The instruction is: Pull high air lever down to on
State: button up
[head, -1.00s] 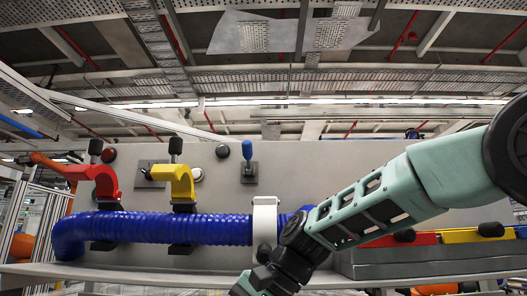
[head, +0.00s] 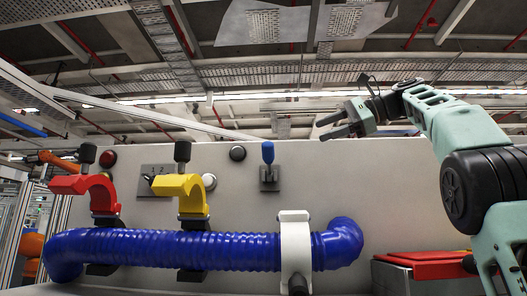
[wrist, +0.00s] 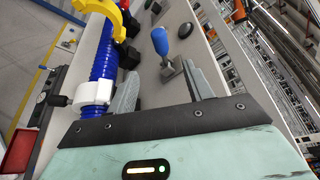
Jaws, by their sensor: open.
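A small lever with a blue handle (head: 268,152) stands upright on a grey plate (head: 270,184) on the panel face. No label on it can be read. In the wrist view the blue handle (wrist: 160,42) lies ahead of and roughly between my finger directions, beyond the tips. My gripper (head: 321,128) is open and empty, above and right of the lever in the head view, with its fingers pointing left. Both fingers also show in the wrist view (wrist: 160,78). Nothing touches the lever.
A thick blue hose (head: 215,250) runs along the panel (head: 365,185) below the lever, held by a white clamp (head: 294,244). Red (head: 85,186) and yellow (head: 188,188) clamps stand to the left. A red item (head: 430,265) lies at lower right.

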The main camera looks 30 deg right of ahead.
aim_at(268, 156)
jog(key=p+x, duration=0.2)
jog(key=x, duration=1.5)
jog(key=shift+a+r, duration=0.1)
grip_shut()
jog(key=shift+s, duration=0.1)
